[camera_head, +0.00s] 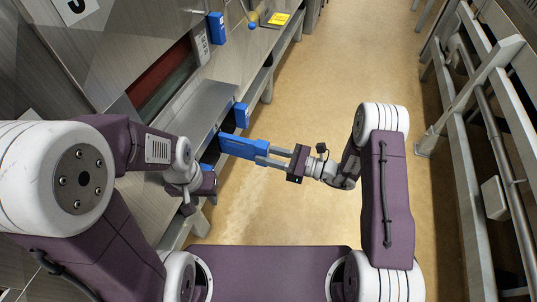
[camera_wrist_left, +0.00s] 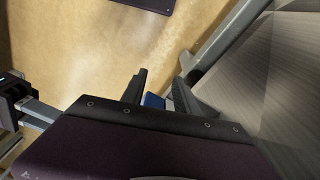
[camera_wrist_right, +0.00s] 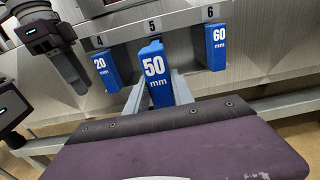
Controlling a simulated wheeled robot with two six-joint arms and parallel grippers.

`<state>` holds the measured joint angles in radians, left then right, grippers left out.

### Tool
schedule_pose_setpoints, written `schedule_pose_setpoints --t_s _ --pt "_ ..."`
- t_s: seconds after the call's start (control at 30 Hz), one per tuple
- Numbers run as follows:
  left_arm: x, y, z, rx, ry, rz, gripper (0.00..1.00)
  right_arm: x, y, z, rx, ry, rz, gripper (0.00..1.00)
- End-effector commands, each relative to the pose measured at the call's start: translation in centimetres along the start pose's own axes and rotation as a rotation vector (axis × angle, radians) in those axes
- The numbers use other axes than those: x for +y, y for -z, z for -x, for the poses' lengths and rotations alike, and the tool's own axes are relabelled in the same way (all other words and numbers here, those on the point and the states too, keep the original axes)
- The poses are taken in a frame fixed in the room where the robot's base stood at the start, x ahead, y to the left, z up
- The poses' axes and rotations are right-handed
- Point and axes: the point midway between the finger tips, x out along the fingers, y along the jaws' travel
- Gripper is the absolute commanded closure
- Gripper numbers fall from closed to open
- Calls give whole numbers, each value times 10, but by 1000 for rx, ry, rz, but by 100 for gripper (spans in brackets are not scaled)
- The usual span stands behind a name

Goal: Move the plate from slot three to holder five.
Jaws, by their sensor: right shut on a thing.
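A blue plate marked 50 mm (camera_wrist_right: 158,78) is between the fingers of my right gripper (camera_head: 264,155); it also shows in the head view (camera_head: 238,147). It is in front of label 5 (camera_wrist_right: 152,25) on the metal ledge, with its far end close to the ledge edge. I cannot tell whether it touches the holder. Blue plates marked 20 mm (camera_wrist_right: 106,70) and 60 mm (camera_wrist_right: 216,47) hang under labels 4 and 6. My left gripper (camera_wrist_left: 160,88) has its fingers apart, beside the ledge. Slot three is not identifiable.
A grey metal railing (camera_head: 464,150) runs along the right. The tan floor (camera_head: 325,70) between is clear.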

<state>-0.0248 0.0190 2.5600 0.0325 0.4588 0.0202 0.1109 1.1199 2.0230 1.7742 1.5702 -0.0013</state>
Motion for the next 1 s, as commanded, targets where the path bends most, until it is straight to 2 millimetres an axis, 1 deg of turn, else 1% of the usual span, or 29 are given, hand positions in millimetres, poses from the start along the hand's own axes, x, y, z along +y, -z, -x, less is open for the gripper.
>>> schedule_pose_setpoints --t_s 1.0 --pt "0 0 -1 0 0 0 64 0 0 -26 -1 -1 1 100"
